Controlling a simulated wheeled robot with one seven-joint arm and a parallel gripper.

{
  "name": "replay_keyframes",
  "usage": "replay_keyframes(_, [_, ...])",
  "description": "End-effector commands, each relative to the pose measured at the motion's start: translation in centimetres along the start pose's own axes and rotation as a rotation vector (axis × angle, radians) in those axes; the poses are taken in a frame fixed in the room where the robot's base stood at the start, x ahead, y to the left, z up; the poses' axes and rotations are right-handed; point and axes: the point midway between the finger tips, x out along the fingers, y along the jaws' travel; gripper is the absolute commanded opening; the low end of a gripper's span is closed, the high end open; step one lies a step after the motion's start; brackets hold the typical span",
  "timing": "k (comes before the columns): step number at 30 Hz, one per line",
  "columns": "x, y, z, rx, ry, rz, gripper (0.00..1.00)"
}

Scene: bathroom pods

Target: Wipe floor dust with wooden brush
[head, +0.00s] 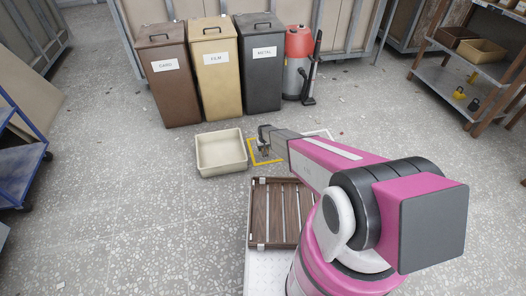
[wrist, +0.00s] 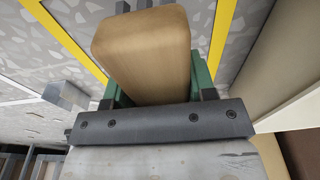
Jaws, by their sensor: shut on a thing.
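My gripper (head: 267,151) is low over the floor, at a yellow-outlined patch (head: 253,159). In the wrist view my gripper (wrist: 150,92) has its green-sided fingers closed on a tan wooden block, the wooden brush (wrist: 143,48). The brush's bristles are hidden, and I cannot tell whether it touches the floor. The yellow outline (wrist: 66,40) also runs along both sides of the brush in the wrist view. Dust inside the outline cannot be made out clearly; small specks lie scattered on the floor.
A cream open bin (head: 221,153) stands just left of the patch. Brown, tan and dark bins (head: 262,62) and a red-grey canister (head: 298,62) stand behind. A slatted wooden rack (head: 280,212) is in front. A blue cart (head: 22,160) is left, shelves (head: 470,85) right. Floor at left is open.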

Motion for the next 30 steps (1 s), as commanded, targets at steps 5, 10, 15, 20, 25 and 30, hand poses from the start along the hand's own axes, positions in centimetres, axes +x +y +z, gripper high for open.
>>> replay_keyframes(5, [-1.9,0.2,0.1,0.001,0.001,0.000,0.29])
replay_keyframes(10, [-3.1,0.3,0.1,0.002,0.000,0.000,0.29])
replay_keyframes(15, [-3.3,0.3,0.1,0.002,0.000,0.000,0.29])
replay_keyframes(20, [-3.3,0.3,0.0,0.002,0.000,0.000,0.29])
replay_keyframes(25, [-4.4,0.6,-0.1,0.005,0.001,0.001,0.29])
replay_keyframes(30, [-9.4,1.6,-0.8,0.018,0.004,0.002,0.29])
